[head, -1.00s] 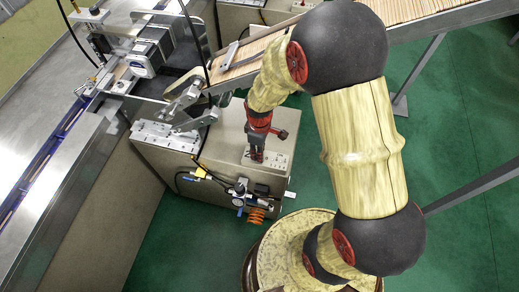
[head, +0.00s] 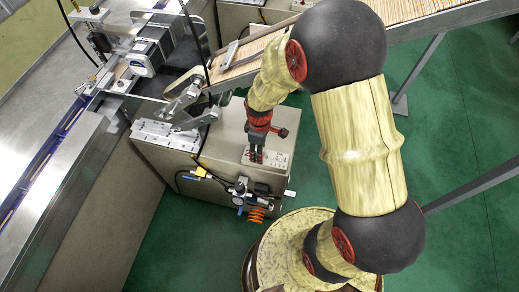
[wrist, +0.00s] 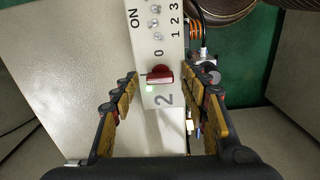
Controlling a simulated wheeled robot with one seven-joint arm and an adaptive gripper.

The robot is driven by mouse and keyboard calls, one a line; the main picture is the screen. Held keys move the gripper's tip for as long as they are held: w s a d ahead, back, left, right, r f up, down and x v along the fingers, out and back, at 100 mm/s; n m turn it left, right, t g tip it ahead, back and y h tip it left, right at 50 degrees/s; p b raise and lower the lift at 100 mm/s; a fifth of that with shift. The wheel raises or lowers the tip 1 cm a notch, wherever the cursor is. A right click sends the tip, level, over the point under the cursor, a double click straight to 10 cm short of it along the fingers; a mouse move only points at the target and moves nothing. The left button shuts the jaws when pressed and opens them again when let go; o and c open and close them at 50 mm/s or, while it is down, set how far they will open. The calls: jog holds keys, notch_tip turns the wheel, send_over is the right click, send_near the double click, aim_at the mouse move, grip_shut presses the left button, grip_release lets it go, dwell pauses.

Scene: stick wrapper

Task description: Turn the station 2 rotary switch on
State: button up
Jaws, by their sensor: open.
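The station 2 rotary switch (wrist: 160,75) is a red knob on the pale control panel (wrist: 163,25), beside a printed 2 and below a 0 in the wrist view. Its bar lies roughly crosswise in the picture. A small green light (wrist: 149,88) glows beside it. My gripper (wrist: 170,82) is open, with one finger on each side of the switch and visible gaps to both. In the head view my gripper (head: 256,156) points down over the panel (head: 280,161), hiding the switch.
Several small metal toggles (wrist: 154,24) marked ON and 1, 2, 3 sit farther up the panel. The panel is on a beige cabinet (head: 180,157). An orange coiled hose (head: 256,213) and fittings hang on its front. A chute of sticks (head: 245,62) runs behind my arm.

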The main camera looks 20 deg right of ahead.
notch_tip(320, 180, up, 12)
dwell(0.7)
dwell(0.4)
jog(key=s+r+m+t, duration=0.2)
jog(key=s+r+m, duration=0.3)
jog(key=r, duration=0.5)
jog(key=s+r+m+t, duration=0.3)
jog(key=s+r+m, duration=0.2)
jog(key=s+r, duration=0.4)
notch_tip(320, 180, up, 3)
jog(key=shift+s+f+t, duration=0.2)
jog(key=shift+s+t, duration=0.1)
